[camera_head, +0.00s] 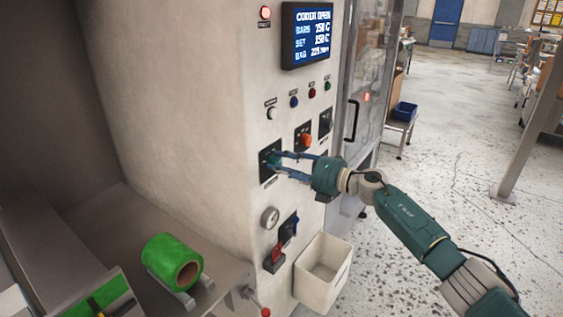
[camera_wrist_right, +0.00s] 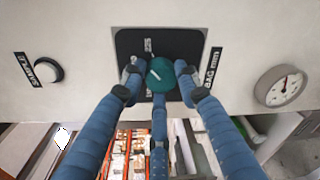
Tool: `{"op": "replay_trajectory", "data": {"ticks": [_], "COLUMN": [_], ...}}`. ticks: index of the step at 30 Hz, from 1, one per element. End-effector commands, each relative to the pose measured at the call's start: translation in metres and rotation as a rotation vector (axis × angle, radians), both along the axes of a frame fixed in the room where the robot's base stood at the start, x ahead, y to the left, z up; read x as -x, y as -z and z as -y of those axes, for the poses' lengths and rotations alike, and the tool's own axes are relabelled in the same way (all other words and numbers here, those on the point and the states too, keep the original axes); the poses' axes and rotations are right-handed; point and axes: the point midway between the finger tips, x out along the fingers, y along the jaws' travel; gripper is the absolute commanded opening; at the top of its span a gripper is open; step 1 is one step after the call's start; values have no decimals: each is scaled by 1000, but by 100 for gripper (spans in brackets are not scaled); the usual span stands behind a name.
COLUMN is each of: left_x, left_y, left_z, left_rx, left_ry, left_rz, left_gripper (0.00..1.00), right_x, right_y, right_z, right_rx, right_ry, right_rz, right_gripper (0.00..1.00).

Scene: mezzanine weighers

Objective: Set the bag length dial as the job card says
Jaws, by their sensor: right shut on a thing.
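The bag length dial is a teal knob (camera_wrist_right: 160,75) with a white pointer mark on a black square plate, beside a label reading "BAG mm" in the right wrist view. In the head view its black plate (camera_head: 267,166) is on the pale machine front. My right gripper (camera_head: 277,162) has its blue fingers closed around the knob; they also show in the wrist view (camera_wrist_right: 160,82). A blue display (camera_head: 307,36) above shows a "BAG" line that seems to read about 225 mm, blurred. I cannot make out a job card. My left gripper is out of view.
An orange knob (camera_head: 306,140) and small coloured buttons sit above the dial. A round gauge (camera_head: 269,217) and a red switch (camera_head: 275,255) are below. A pale bin (camera_head: 322,272) stands under the panel. A green roll (camera_head: 172,262) is at left. Open floor lies right.

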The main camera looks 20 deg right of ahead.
Motion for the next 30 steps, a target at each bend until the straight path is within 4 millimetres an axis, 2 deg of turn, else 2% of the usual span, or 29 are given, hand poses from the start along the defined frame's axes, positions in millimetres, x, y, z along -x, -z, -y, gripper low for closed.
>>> {"op": "replay_trajectory", "data": {"ticks": [1, 12, 30], "left_x": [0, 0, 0], "left_y": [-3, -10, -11], "left_z": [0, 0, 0], "left_rx": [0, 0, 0], "left_ry": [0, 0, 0], "left_rz": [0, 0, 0], "left_gripper": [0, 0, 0], "right_x": [-3, -4, -4], "right_y": [-8, -7, -6], "right_z": [4, 5, 6], "right_rx": [-36, -219, -283], "right_ry": [10, 12, 11], "right_rz": [-14, -156, -204], "right_gripper": [5, 5, 6]}}
